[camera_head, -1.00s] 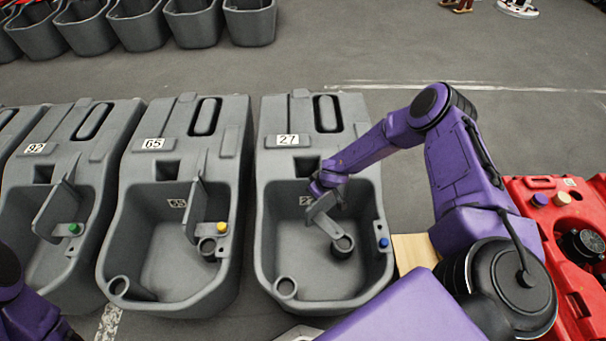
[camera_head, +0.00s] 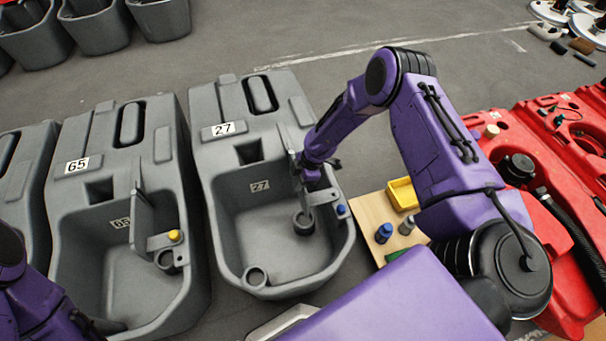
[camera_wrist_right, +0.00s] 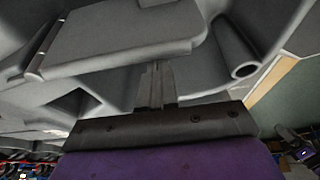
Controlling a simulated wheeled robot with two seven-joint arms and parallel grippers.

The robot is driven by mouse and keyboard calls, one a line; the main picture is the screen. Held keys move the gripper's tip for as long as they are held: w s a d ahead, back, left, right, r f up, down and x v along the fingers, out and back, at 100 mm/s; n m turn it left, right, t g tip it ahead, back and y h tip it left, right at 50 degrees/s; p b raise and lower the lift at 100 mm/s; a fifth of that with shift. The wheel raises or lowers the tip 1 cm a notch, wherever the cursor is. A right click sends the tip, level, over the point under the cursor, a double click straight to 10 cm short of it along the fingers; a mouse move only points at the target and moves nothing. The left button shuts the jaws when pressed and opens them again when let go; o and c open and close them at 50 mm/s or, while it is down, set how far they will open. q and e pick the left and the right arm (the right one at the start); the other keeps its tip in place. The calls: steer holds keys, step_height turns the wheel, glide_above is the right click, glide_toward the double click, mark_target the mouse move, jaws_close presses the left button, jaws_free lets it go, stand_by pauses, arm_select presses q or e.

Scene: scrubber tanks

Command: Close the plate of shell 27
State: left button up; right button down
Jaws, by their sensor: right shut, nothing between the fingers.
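Shell 27 (camera_head: 225,185) is a grey open tank with its number label at the back and a blue cap (camera_head: 341,210) at its right rim. Its plate (camera_head: 287,140) seems to stand tilted near the right inner wall, partly hidden by my right arm. My right gripper (camera_head: 305,200) is shut and empty inside the tank, close to the plate and above a round grey port (camera_head: 304,222). In the right wrist view the shut fingers (camera_wrist_right: 155,85) point at the edge of a flat grey plate (camera_wrist_right: 120,35); contact is unclear. My left gripper (camera_head: 100,325) is a dark shape low at shell 65, its jaws unclear.
Shell 65 (camera_head: 75,235) stands at the left, with an upright plate (camera_head: 142,215) and a yellow cap (camera_head: 174,236). A wooden board (camera_head: 372,212) with a yellow tray (camera_head: 402,194) and small parts lies to the right. Red shells (camera_head: 490,150) stand beyond.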

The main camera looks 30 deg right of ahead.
steer(key=shift+s+d+n, duration=0.15)
steer(key=shift+d+n, duration=0.25)
steer(key=shift+d, duration=0.1)
steer(key=shift+d, duration=0.1)
step_height(320, 180, up, 10)
steer(key=shift+a+r+p, duration=0.15)
steer(key=shift+a+p, duration=0.25)
steer(key=shift+a, duration=0.05)
